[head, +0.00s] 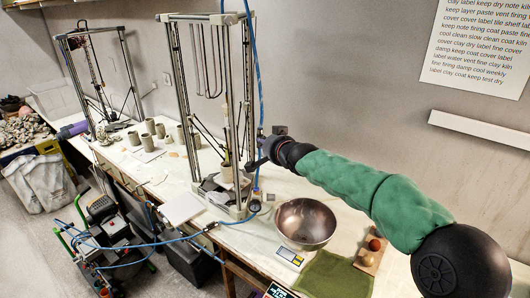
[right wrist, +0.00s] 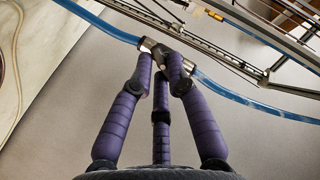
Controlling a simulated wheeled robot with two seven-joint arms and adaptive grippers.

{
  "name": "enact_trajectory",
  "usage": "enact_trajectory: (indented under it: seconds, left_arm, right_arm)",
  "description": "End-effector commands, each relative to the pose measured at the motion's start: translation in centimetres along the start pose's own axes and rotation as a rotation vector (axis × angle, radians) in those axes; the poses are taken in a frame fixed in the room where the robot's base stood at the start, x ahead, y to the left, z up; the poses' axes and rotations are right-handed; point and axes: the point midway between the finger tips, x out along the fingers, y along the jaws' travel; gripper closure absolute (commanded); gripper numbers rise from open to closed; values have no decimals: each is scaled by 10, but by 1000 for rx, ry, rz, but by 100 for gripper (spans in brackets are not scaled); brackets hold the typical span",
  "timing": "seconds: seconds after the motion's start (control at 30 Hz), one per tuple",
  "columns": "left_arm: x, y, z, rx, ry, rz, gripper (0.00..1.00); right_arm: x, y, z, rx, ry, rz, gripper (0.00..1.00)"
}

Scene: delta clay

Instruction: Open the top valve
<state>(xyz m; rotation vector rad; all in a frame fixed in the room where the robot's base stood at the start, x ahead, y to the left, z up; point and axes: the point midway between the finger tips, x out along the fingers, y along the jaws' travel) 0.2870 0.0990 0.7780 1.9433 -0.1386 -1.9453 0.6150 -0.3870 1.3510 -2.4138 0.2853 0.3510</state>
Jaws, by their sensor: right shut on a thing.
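A blue hose (head: 257,75) hangs down beside the near tall printer frame in the head view and crosses the right wrist view (right wrist: 100,24). A metal valve (right wrist: 149,44) sits in line on this hose. My right gripper (right wrist: 162,62) has purple fingers, and their tips are closed around the valve's small metal part. What lies between the tips is partly hidden, so the handle's angle is unclear. In the head view the right gripper (head: 262,146) is at the hose, right of the frame, with the valve too small to make out. My left gripper is not in view.
The near printer frame (head: 177,80) stands close left of the gripper. A metal bowl (head: 306,222) is on the bench below my arm. A second printer (head: 70,75) and several clay cups (head: 148,142) stand farther left. A wheeled compressor (head: 105,225) is on the floor.

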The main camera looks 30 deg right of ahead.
Motion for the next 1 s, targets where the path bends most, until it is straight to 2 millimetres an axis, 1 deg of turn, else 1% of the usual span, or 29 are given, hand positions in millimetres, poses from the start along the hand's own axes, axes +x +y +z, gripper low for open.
enact_trajectory:
  seconds: [0.03,0.3,0.5,0.8,1.0]
  left_arm:
    - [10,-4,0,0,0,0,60]
    - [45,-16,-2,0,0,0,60]
    - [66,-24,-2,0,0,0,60]
    - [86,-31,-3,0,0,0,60]
    - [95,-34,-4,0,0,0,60]
  right_arm:
    - [2,2,4,-17,0,4,100]
    - [2,2,5,-138,1,45,100]
    - [2,1,4,-242,-1,83,100]
    - [2,-2,3,-404,-3,139,100]
    - [1,-3,2,-492,-3,169,100]
